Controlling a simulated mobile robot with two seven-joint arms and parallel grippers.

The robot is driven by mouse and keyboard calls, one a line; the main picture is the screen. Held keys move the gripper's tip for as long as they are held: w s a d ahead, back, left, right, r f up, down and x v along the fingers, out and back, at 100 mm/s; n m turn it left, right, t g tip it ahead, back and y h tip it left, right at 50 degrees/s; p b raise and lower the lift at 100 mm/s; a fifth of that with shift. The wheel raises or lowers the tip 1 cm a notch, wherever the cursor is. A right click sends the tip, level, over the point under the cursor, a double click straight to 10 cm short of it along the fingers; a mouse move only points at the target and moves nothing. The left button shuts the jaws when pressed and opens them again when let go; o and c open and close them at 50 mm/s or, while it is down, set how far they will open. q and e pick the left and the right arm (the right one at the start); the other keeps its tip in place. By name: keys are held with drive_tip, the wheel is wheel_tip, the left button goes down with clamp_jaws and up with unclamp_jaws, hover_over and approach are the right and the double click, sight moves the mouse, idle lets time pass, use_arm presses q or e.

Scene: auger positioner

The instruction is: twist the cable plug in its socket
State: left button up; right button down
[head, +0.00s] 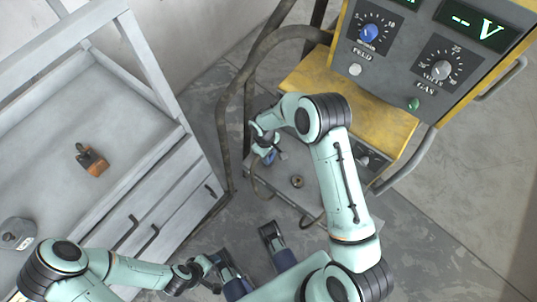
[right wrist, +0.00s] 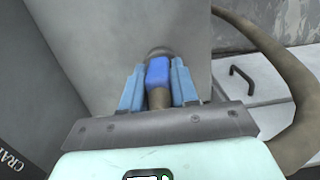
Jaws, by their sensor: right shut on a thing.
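The cable plug shows in the right wrist view as a blue sleeve (right wrist: 158,73) with dull brown ends. My right gripper (head: 268,150) is shut on it, one light-blue finger on each side. The plug's far end is against or close to a grey panel (right wrist: 110,35); the socket itself is hidden there, and I cannot tell how deep the plug sits. In the head view the right gripper is at the left side of the grey lower unit, and the plug is mostly hidden. My left gripper (head: 207,266) is low in the head view, away from the plug; its fingers are unclear.
A thick cable (head: 227,120) hangs left of the right gripper and also curves along the right of the wrist view (right wrist: 285,75). A yellow machine with a grey control panel (head: 398,62) stands behind. A grey drawer bench (head: 130,150) carries an orange-brown tool (head: 95,166).

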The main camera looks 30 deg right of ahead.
drive_tip(key=m, duration=0.4)
drive_tip(key=shift+m+y, duration=0.3)
drive_tip(key=shift+m, duration=0.3)
drive_tip(key=m, duration=0.5)
drive_tip(key=shift+a+y, duration=0.1)
drive_tip(key=shift+y, duration=0.2)
drive_tip(key=c, duration=0.8)
unclamp_jaws()
